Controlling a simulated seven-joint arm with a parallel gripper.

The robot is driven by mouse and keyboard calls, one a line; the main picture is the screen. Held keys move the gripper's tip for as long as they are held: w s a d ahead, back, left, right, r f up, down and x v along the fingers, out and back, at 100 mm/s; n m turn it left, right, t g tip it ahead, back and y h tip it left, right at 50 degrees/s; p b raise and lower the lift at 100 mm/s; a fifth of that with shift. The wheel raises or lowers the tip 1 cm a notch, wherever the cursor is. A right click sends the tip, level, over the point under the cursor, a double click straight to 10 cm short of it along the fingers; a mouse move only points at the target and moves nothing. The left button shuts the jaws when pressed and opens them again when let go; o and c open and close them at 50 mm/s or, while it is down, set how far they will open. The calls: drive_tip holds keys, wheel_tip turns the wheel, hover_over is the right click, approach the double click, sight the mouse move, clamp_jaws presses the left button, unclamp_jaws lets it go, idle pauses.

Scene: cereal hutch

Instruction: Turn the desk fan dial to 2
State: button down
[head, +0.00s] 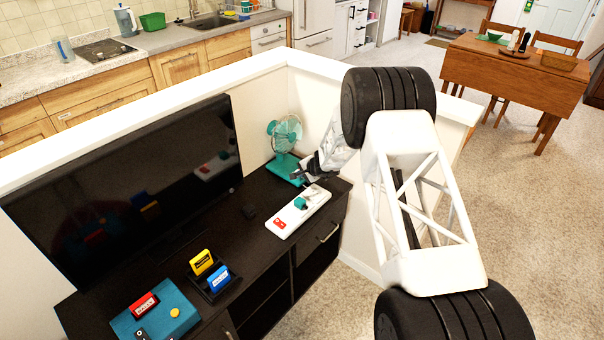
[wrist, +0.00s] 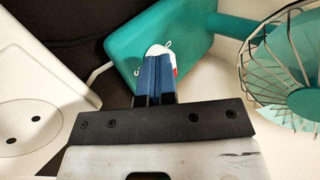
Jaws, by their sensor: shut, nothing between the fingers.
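The teal desk fan (head: 285,132) stands in the corner of the dark cabinet, behind the power strip. In the wrist view its wire cage (wrist: 290,65) is at the right and its teal base (wrist: 125,40) at the top middle. A white dial (wrist: 157,49) with a bit of red shows at my fingertips, with small white marks around it on the base. My gripper (wrist: 156,72) is shut with nothing between its blue fingers, and its tips overlap the dial; I cannot tell whether they touch it. The dial's pointing direction is mostly hidden. In the head view my gripper (head: 300,176) is beside the fan base.
A white power strip (head: 286,222) with a red switch and teal plug lies in front of the fan. A low white wall (head: 262,120) closes off the back. A large television (head: 130,180), game cartridges (head: 201,262) and a teal console (head: 180,300) stand to the left.

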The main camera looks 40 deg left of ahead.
drive_tip(key=shift+a+m, duration=0.3)
drive_tip(key=shift+a, duration=0.05)
drive_tip(key=shift+s+a+m+t, duration=0.2)
drive_tip(key=shift+s+m+t, duration=0.15)
drive_tip(key=shift+m+t, duration=0.85)
drive_tip(key=shift+s+a, duration=0.3)
drive_tip(key=shift+a, duration=0.05)
drive_tip(key=shift+w+d, duration=0.25)
idle(0.5)
drive_tip(key=shift+w, duration=0.15)
drive_tip(key=shift+w+d, duration=0.2)
drive_tip(key=shift+w, duration=0.35)
idle(0.5)
drive_tip(key=shift+d, duration=0.3)
